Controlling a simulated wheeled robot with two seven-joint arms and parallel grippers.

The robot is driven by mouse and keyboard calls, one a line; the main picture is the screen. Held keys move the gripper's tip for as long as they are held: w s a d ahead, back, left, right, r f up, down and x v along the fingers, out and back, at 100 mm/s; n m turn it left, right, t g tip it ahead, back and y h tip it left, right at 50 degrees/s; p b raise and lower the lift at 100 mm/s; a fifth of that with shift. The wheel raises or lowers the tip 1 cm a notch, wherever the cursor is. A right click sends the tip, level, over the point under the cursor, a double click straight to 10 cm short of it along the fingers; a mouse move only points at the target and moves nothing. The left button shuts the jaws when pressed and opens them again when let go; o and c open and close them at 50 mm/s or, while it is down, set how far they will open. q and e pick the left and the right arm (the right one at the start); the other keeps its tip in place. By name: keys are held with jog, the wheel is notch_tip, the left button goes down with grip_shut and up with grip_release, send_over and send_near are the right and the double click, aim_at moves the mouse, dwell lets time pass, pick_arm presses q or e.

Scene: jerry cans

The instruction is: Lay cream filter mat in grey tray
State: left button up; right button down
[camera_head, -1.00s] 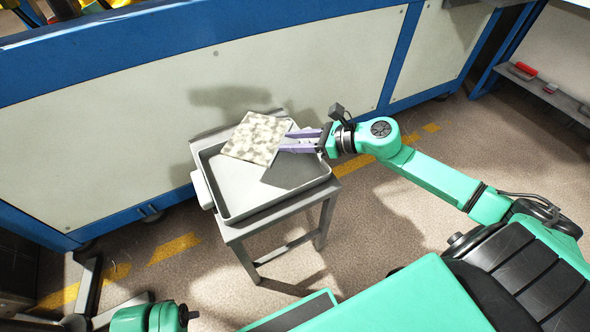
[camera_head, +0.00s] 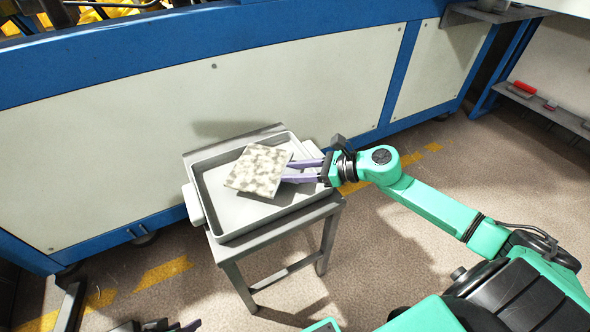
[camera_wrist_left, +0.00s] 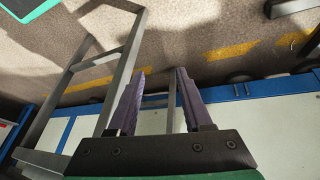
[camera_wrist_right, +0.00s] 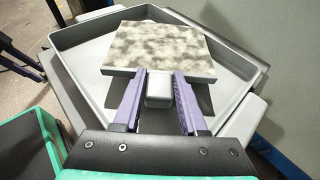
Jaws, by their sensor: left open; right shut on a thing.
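The filter mat (camera_head: 258,170) is a flat square slab mottled cream and grey. It is over the grey tray (camera_head: 228,232), inside its rim as seen from the head, and slightly turned. My right gripper (camera_head: 291,171) is shut on the mat's near right edge; the right wrist view shows the purple fingers (camera_wrist_right: 160,76) at the mat (camera_wrist_right: 160,45) with the tray (camera_wrist_right: 82,92) around it. I cannot tell whether the mat touches the tray floor. My left gripper (camera_wrist_left: 160,75) is open and empty, away from the tray; only a bit shows at the head view's bottom edge.
The tray stands on a small grey metal table (camera_head: 262,262) with open legs. A blue-framed cream panel wall (camera_head: 150,115) runs right behind it. A shelf with a red item (camera_head: 524,88) is at the far right. The floor in front is clear.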

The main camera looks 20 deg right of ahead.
jog(key=shift+c, duration=1.9)
grip_release()
pick_arm(q)
jog(key=s+a+r+g+y+p, duration=0.2)
jog(key=s+a+r+p, duration=0.1)
jog(key=a+r, duration=0.1)
pick_arm(e)
jog(key=v, duration=0.7)
jog(key=shift+r, duration=0.15)
jog(key=shift+v, duration=1.2)
pick_arm(q)
jog(key=shift+n+g, duration=0.4)
jog(key=f, duration=0.3)
jog(key=f+p, duration=0.1)
jog(key=f, duration=0.1)
jog(key=shift+w+a+f, duration=0.2)
jog(key=shift+a+f, duration=0.1)
jog(key=shift+a, duration=0.1)
pick_arm(e)
jog(key=v, duration=0.5)
jog(key=shift+s, duration=0.1)
